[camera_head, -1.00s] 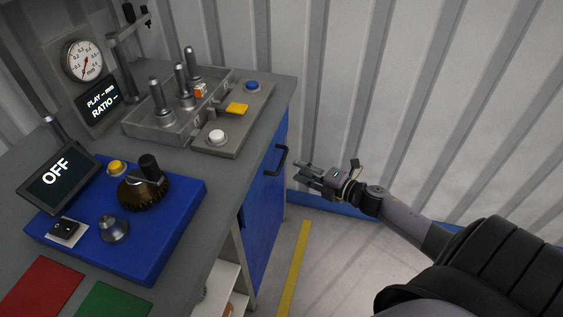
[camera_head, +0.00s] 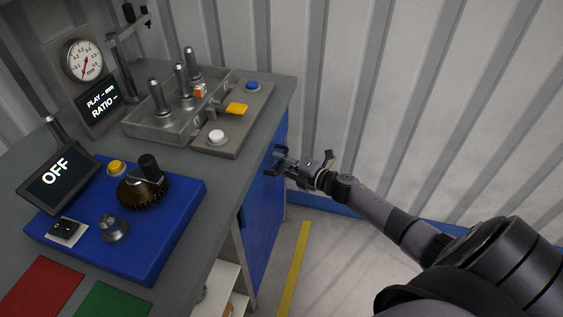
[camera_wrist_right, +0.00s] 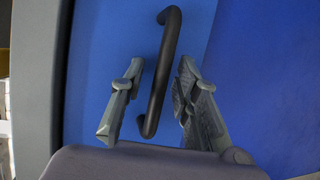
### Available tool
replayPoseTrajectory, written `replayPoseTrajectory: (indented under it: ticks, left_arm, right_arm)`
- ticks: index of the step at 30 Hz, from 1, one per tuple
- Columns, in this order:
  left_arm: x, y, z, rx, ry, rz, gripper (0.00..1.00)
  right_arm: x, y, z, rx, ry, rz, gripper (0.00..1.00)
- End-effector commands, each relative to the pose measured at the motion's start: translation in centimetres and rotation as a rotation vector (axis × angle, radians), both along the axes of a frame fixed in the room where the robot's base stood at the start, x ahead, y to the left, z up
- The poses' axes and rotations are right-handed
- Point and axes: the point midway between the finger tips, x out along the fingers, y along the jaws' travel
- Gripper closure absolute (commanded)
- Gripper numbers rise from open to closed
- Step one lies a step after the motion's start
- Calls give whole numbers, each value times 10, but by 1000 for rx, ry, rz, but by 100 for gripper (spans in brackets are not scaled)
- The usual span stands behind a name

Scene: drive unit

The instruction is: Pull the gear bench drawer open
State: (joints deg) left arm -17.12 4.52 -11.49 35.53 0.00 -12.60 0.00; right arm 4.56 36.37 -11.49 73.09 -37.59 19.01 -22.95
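The gear bench (camera_head: 226,180) has a grey top and a blue drawer front (camera_head: 262,205) on its right side. A black bar handle (camera_wrist_right: 164,70) stands out from the blue front (camera_wrist_right: 110,50) in the right wrist view. My right gripper (camera_head: 280,162) is at the handle in the head view. In the wrist view its fingers (camera_wrist_right: 152,98) are apart, one on each side of the handle's near part, with gaps showing. The drawer looks closed. In the head view the gripper hides most of the handle. My left gripper is not in view.
On the bench stand a blue unit (camera_head: 180,215) with a gear (camera_head: 142,190), a display reading OFF (camera_head: 58,177), and a grey fixture with pins (camera_head: 175,115). A corrugated wall (camera_head: 420,110) stands behind my right arm. Floor with a yellow stripe (camera_head: 295,270) is clear.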

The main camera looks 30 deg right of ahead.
Motion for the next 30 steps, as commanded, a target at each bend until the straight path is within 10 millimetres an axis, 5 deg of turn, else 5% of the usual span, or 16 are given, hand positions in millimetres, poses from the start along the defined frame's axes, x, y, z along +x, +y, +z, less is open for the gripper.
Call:
replayPoseTrajectory:
  ticks: [12,30]
  left_arm:
    - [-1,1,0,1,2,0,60]
    - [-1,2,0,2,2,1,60]
  right_arm:
    - [0,0,0,0,0,0,100]
    - [0,0,0,-1,1,0,100]
